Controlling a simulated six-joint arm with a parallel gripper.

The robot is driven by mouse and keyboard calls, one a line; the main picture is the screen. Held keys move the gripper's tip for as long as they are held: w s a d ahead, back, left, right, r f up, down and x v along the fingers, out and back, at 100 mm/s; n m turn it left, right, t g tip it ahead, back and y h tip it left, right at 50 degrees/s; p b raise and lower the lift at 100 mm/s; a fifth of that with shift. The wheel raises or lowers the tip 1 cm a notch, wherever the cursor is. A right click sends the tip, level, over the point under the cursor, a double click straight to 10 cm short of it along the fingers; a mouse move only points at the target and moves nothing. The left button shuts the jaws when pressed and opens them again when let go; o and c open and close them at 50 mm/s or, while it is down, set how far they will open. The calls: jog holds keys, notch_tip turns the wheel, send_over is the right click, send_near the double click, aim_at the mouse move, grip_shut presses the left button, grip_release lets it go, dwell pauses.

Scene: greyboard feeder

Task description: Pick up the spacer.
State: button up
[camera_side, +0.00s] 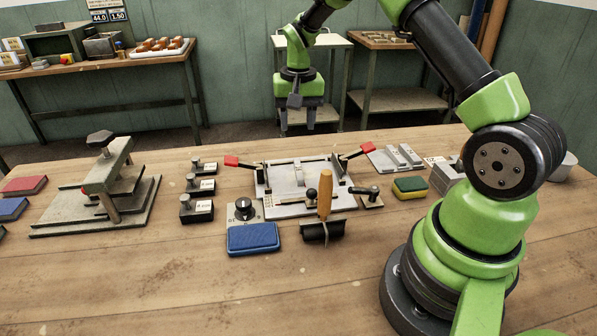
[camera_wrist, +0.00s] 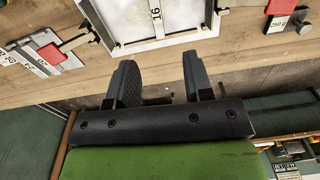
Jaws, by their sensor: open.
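My gripper (camera_side: 297,128) hangs with its fingers downward at the far side of the workbench, high and apart from everything on it. In the wrist view its two dark fingers (camera_wrist: 158,75) stand apart with nothing between them. Three black blocks with upright knobs and white labels stand in a row left of the fixture: a rear one (camera_side: 204,168), a middle one (camera_side: 200,187) and a front one (camera_side: 197,210). I cannot tell for sure which thing is the spacer. The metal fixture (camera_side: 287,211) has red-handled clamps; part of it shows in the wrist view (camera_wrist: 148,47).
A blue pad (camera_side: 253,238) and a wooden-handled tool (camera_side: 325,195) lie in front of the fixture. A sponge (camera_side: 410,187) is right of it. A raised press (camera_side: 108,175) stands at left. The front of the workbench (camera_side: 200,285) is clear.

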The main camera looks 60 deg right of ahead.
send_over(298, 168)
jog(key=f, duration=0.6)
jog(key=shift+d, duration=0.35)
jog(key=f, duration=0.6)
jog(key=shift+a, duration=0.25)
grip_shut()
